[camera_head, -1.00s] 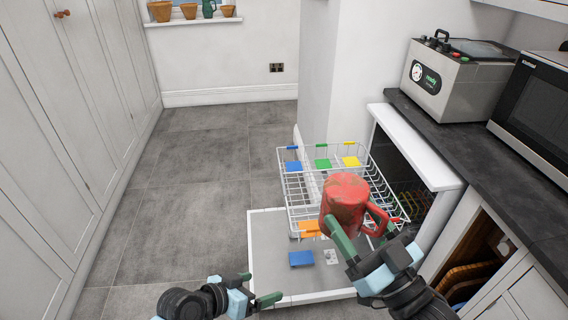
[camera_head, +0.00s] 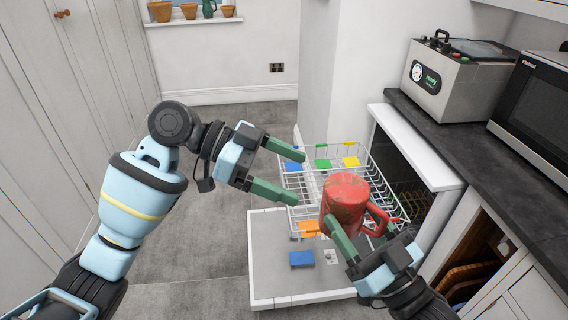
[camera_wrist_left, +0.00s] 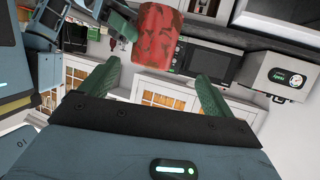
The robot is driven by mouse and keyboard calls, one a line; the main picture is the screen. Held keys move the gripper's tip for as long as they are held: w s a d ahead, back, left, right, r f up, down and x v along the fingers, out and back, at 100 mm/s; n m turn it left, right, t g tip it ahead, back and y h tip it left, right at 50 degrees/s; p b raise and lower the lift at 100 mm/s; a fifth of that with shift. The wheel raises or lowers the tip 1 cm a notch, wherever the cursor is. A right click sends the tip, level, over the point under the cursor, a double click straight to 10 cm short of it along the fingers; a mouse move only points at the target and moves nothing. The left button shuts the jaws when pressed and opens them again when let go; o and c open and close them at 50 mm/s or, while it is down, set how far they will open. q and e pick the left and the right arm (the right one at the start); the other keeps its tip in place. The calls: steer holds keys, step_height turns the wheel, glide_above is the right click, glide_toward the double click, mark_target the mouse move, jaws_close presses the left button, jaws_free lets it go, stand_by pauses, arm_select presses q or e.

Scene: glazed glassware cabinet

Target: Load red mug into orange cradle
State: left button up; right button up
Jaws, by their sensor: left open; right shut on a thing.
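The red mug (camera_head: 345,203) is held up in front of the white wire rack by my right gripper (camera_head: 362,247), whose green fingers are on its handle side. The mug also shows in the left wrist view (camera_wrist_left: 157,38), ahead of the left fingers. My left gripper (camera_head: 297,176) is open and empty, to the left of the mug and apart from it. An orange tab (camera_head: 310,228) shows at the rack's near edge, partly hidden by the mug; I cannot make out the full cradle there.
The pulled-out rack (camera_head: 296,212) carries blue (camera_head: 293,166), green (camera_head: 323,163) and yellow (camera_head: 351,161) tabs. The open door (camera_head: 270,260) lies below it with a blue block (camera_head: 301,258). A counter (camera_head: 470,147) stands right; the floor at left is free.

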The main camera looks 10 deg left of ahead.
mark_target(351, 196)
arm_select(q)
steer(key=shift+m+g, duration=0.4)
steer(key=shift+m, duration=0.1)
steer(key=x, duration=0.7)
steer(key=r+x, duration=0.1)
steer(key=x, duration=0.3)
steer(key=shift+s+d, duration=0.3)
steer(key=shift+d, duration=0.1)
steer(key=shift+c, duration=0.2)
steer(key=shift+r, duration=0.1)
steer(key=c, duration=1.2)
steer(key=shift+c, duration=0.2)
arm_select(e)
steer(key=o, duration=1.4)
steer(key=shift+c, duration=0.2)
steer(key=v, duration=1.2)
steer(key=shift+f, duration=0.1)
